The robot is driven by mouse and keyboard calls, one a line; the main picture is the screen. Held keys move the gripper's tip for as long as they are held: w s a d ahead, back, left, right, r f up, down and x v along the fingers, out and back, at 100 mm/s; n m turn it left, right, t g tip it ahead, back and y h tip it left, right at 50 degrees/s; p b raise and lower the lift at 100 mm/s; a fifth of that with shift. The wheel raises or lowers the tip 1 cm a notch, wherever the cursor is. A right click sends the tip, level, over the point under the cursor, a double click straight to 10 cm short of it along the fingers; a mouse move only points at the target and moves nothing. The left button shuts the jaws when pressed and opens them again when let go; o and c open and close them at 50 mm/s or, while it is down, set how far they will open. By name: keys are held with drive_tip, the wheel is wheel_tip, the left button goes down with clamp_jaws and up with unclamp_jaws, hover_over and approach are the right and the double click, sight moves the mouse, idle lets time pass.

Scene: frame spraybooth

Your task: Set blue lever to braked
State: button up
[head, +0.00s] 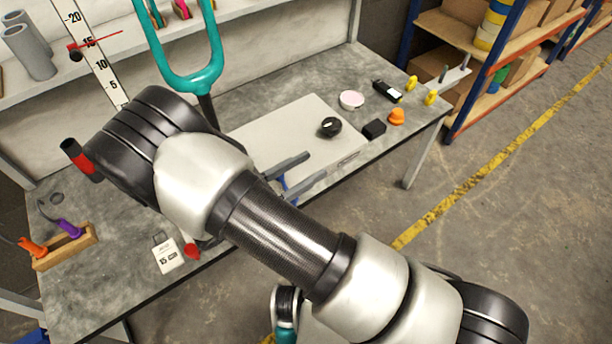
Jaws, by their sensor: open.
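My gripper (316,163) reaches past my arm over the front part of a light grey box or panel on the workbench. Its two dark fingers are apart, so it is open. A small blue piece (283,184), perhaps the blue lever, shows beside and between the fingers, close to their base. Most of it is hidden by my arm and gripper. I cannot tell its setting or whether a finger touches it. The light grey panel (290,117) carries a black round knob (330,127) at its right.
A black block (374,129), an orange knob (396,117) and a pink-white disc (351,100) lie right of the panel. A teal fork-shaped handle (190,80) stands behind my arm. A wooden holder (65,247) is at left. The floor at right is clear.

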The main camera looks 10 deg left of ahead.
wheel_tip(320, 180, up, 2)
